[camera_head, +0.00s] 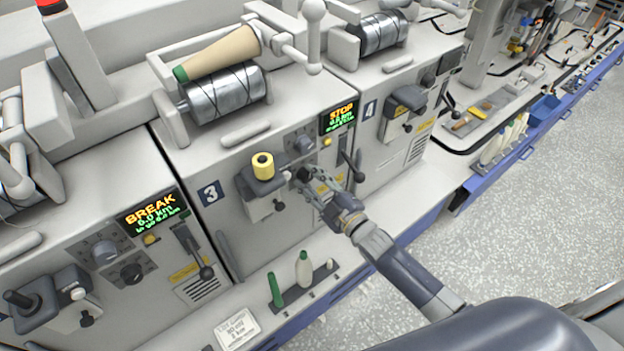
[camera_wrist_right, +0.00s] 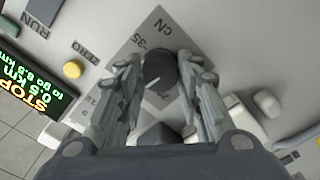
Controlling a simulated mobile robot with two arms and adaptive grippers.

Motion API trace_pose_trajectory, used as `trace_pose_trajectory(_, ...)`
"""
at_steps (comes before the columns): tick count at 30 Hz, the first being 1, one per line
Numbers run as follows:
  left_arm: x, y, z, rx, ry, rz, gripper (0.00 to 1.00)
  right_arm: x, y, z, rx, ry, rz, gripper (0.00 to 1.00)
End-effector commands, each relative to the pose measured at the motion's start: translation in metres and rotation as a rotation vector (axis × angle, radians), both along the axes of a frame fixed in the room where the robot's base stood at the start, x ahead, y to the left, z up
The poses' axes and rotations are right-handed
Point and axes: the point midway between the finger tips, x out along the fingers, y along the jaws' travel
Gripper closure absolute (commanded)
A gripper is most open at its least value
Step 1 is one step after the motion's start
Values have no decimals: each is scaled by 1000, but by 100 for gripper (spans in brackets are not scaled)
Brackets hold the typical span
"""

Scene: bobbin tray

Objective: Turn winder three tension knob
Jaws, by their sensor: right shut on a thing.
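The winder marked 3 (camera_head: 211,193) stands in the middle of the head view, with a display (camera_head: 338,117) reading STOP. My right gripper (camera_head: 306,180) reaches its front panel below that display. In the right wrist view, my right gripper (camera_wrist_right: 160,80) has its fingers on both sides of a round black knob (camera_wrist_right: 159,68) on a grey scale plate and is shut on it. A white pointer line shows on the knob. In the head view the fingers mostly hide this knob. My left gripper is not in view.
A yellow bobbin (camera_head: 263,166) sits on a dark holder left of my right gripper. A lever (camera_head: 353,167) stands close on its right. A green tube (camera_head: 275,289) and a white bobbin (camera_head: 304,269) stand on the ledge below. The aisle floor (camera_head: 540,210) at right is clear.

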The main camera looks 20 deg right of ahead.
Motion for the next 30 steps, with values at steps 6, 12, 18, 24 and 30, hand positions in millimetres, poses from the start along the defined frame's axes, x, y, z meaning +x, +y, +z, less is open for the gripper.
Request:
trace_pose_trajectory(6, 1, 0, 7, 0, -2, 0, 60, 0, -1, 1, 168, 62, 0, 91)
trace_pose_trajectory(12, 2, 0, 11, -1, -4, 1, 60, 0, -1, 1, 337, 124, 0, 91)
trace_pose_trajectory(18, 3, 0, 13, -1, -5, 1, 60, 0, -1, 0, 487, 179, -1, 91)
trace_pose_trajectory(24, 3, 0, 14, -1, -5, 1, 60, 0, -1, 0, 598, 219, 0, 91)
trace_pose_trajectory(30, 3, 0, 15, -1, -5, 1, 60, 0, -1, 0, 663, 243, 0, 91)
